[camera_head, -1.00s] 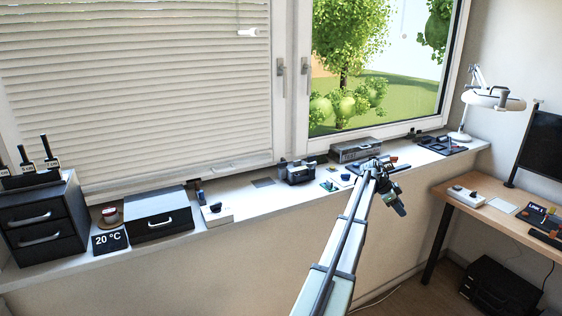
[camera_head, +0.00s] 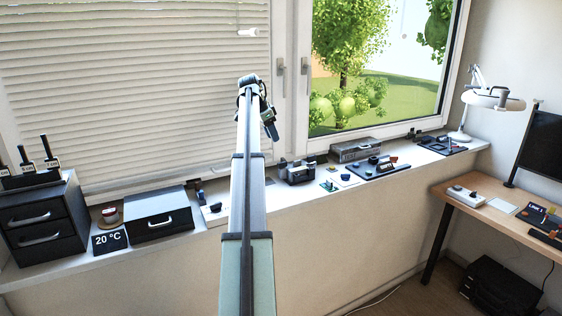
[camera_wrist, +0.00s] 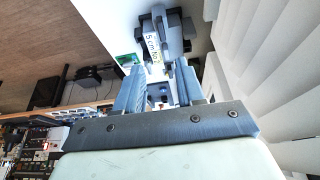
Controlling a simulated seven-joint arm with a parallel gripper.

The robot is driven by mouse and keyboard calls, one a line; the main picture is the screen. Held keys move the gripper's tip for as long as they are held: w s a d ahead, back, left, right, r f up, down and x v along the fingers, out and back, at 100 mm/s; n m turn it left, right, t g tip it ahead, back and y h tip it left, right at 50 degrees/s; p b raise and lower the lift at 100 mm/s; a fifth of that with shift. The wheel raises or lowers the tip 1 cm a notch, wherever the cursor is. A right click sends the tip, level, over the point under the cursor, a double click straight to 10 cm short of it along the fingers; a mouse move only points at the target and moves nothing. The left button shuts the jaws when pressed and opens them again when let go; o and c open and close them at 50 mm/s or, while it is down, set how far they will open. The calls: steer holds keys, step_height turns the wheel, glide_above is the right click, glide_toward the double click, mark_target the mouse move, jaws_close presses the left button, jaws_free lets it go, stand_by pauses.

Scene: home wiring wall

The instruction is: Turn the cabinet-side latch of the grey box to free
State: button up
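A dark grey box (camera_head: 298,172) stands on the window sill, near the middle of the head view. I take the grey body with a pale label (camera_wrist: 165,35) at the top of the wrist view to be the same box. Its latches are too small to tell apart, so I cannot say how the cabinet-side one is turned. My gripper (camera_head: 270,130) is raised in front of the window frame, up and to the left of the box. In the wrist view its two fingers (camera_wrist: 159,72) are apart with nothing held between them.
A black drawer cabinet (camera_head: 43,225) and a black case (camera_head: 160,215) stand on the sill at left. A long grey case (camera_head: 356,149) and a black panel (camera_head: 378,167) lie to the right. A wooden desk (camera_head: 475,213) is at far right.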

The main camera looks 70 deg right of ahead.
mark_target(282, 165)
steer(key=x, duration=0.8)
steer(key=w+x, duration=0.1)
steer(key=x, duration=0.4)
steer(key=shift+f, duration=0.2)
steer(key=shift+a, duration=0.1)
steer(key=shift+c, duration=0.2)
jaws_close()
